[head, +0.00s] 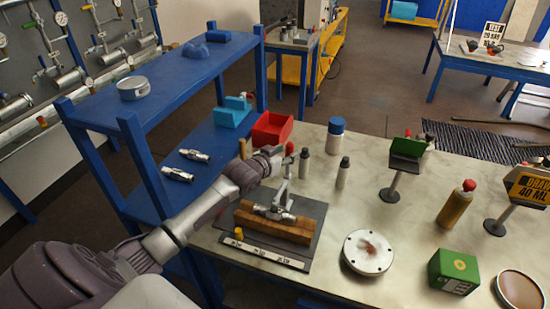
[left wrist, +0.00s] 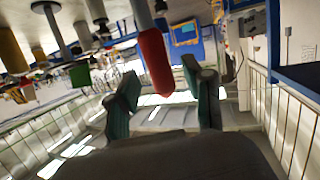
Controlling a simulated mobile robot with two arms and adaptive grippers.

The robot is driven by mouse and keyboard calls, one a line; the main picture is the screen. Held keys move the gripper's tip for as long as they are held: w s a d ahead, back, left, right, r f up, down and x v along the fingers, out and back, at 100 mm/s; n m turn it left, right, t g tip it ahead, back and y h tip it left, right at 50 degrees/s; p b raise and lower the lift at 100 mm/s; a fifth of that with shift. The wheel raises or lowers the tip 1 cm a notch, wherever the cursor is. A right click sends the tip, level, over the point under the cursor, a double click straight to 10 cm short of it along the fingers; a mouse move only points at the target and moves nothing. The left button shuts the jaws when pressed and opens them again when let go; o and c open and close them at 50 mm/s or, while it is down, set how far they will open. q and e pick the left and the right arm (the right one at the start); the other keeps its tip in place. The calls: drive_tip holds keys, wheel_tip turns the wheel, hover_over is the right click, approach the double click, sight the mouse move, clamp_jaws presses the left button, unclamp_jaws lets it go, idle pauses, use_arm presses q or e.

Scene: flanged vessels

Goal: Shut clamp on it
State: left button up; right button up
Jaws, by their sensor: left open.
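A metal toggle clamp (head: 275,208) sits on a long wooden block (head: 270,225) on a dark base plate (head: 312,222). Its lever stands upright and ends in a red grip (head: 290,149). My left gripper (head: 280,153) is at the top of the lever, beside the red grip. In the left wrist view, the red grip (left wrist: 154,62) reaches between the open green-padded fingers of my left gripper (left wrist: 160,92), apart from both pads. The clamp's lower parts are hard to make out there. My right gripper is not in view.
A red bin (head: 272,128), small bottles (head: 304,163) and a blue-capped jar (head: 335,137) stand behind the clamp. A round flanged lid (head: 368,252) and a green box (head: 453,271) lie to the right. A blue shelf (head: 170,75) stands at the left.

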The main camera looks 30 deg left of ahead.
use_arm(q)
drive_tip(key=v, duration=1.1)
